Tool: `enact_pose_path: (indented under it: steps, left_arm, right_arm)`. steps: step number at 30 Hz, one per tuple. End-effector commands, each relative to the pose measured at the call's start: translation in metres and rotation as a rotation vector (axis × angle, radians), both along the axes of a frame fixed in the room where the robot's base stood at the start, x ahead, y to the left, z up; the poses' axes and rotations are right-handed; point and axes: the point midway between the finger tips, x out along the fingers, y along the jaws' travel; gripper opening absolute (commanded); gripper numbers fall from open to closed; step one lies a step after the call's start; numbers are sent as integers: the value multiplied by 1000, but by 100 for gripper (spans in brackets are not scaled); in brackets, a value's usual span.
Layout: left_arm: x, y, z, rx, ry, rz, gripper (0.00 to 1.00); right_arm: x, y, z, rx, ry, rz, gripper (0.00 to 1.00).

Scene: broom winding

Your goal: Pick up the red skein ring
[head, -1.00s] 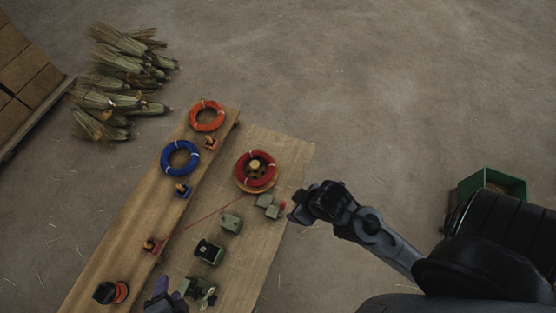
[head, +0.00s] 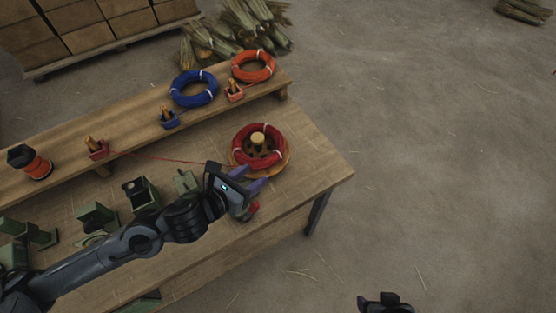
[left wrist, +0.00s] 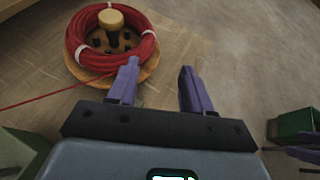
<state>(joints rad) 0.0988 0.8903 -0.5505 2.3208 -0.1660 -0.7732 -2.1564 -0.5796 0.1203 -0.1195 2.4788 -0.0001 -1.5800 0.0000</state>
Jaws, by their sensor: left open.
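The red skein ring (head: 241,146) lies flat around a pale-topped post (head: 257,138) on a round wooden disc, near the table's right end. It also shows at the upper left of the left wrist view (left wrist: 80,30), with white ties. My left gripper (head: 247,180) is open and empty, with purple fingers just in front of the ring. In the left wrist view its fingertips (left wrist: 158,68) point toward the ring's near right side and are not around it. A dark part, likely my right gripper (head: 385,303), shows at the bottom edge; its jaws are unclear.
A red strand (head: 165,158) runs left from the ring to a small red guide (head: 96,148). Blue (head: 194,88) and orange (head: 252,66) rings lie on the raised shelf. Several green fixtures (head: 142,194) stand along the table. Right of the table is open floor.

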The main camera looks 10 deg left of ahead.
Motion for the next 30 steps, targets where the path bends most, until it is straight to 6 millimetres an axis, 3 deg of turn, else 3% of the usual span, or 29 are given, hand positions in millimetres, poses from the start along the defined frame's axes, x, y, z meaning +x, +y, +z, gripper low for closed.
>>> enact_pose_path:
  steps: [1, 6, 18, 26, 30]
  left_arm:
    - [5, 3, -10, 12, -17, 1, 50]
    - [14, 7, -10, 24, -49, 4, 50]
    - [56, -10, -24, 20, -55, 6, 50]
    - [68, -15, -30, 19, -55, 5, 50]
    - [83, -19, -38, 18, -54, 5, 50]
  right_arm:
    - [0, 0, -17, 1, -1, 0, 69]
    - [0, 2, -28, 7, -1, -1, 69]
    - [0, 1, -31, 4, -2, -2, 69]
    - [0, -1, -32, -6, -3, 5, 69]
    - [0, -1, -35, -7, -2, 5, 69]
